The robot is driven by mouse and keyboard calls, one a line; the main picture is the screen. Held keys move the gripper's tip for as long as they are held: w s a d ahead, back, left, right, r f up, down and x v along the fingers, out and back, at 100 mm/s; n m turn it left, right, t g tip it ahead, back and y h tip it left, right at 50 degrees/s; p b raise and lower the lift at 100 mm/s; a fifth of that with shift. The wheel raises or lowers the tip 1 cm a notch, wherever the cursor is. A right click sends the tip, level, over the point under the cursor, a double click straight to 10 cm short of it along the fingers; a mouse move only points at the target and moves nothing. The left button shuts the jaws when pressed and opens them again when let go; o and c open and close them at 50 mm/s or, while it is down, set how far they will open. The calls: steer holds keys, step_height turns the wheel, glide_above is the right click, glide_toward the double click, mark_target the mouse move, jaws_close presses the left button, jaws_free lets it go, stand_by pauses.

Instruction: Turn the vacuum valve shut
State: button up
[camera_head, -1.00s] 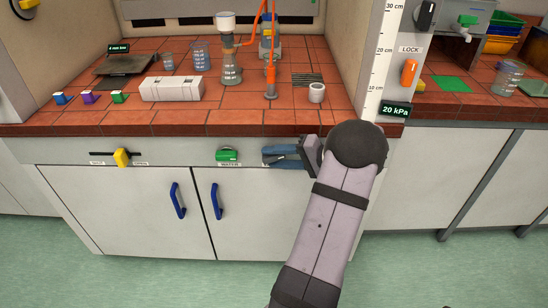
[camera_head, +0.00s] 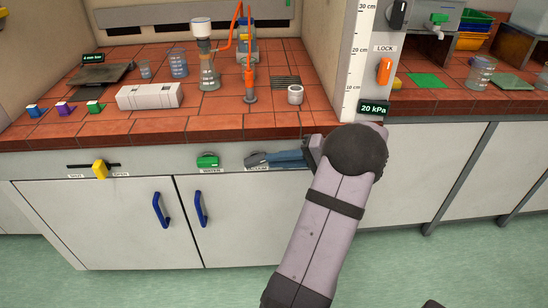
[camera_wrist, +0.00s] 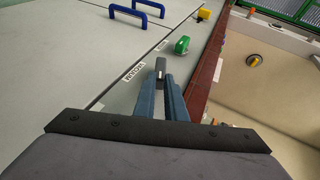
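The vacuum valve is a grey handle (camera_head: 256,160) on the cabinet's front panel, just under the red worktop, above a VACUUM label. My gripper (camera_head: 276,159) is at it from the right, with its blue fingers at the handle's right end. In the wrist view, the grey handle (camera_wrist: 161,66) stands at the tips of the two fingers of my gripper (camera_wrist: 161,84), beside the label (camera_wrist: 134,73). A narrow gap shows between the fingers. I cannot tell whether they press on the handle.
A green water valve (camera_head: 207,160) and a yellow slider (camera_head: 100,169) sit left of the vacuum valve. Blue door handles (camera_head: 161,210) stick out below. The worktop edge (camera_head: 150,134) overhangs just above. Glassware, including a flask (camera_head: 209,77), stands on the bench.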

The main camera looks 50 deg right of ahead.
steer(key=shift+w+a+r+n, duration=0.1)
steer(key=shift+a+r+n, duration=0.1)
steer(key=shift+a+n, duration=0.1)
jaws_close()
step_height(320, 180, up, 17)
steer(key=n+g+h+p, duration=0.4)
steer(key=n+g+p, duration=0.8)
steer(key=n+p, duration=0.8)
glide_above(258, 159)
steer(key=f+p, duration=0.1)
steer(key=f, duration=0.5)
steer(key=f+p, duration=0.1)
steer(key=f, duration=0.2)
steer(key=shift+w+a+f+p, duration=0.35)
steer(key=shift+w+f, duration=0.05)
steer(key=f, duration=0.2)
steer(key=f+p, duration=0.1)
steer(key=shift+s+d, duration=0.35)
steer(key=shift+d, duration=0.05)
steer(key=shift+s+d+f, duration=0.15)
steer(key=shift+f, duration=0.45)
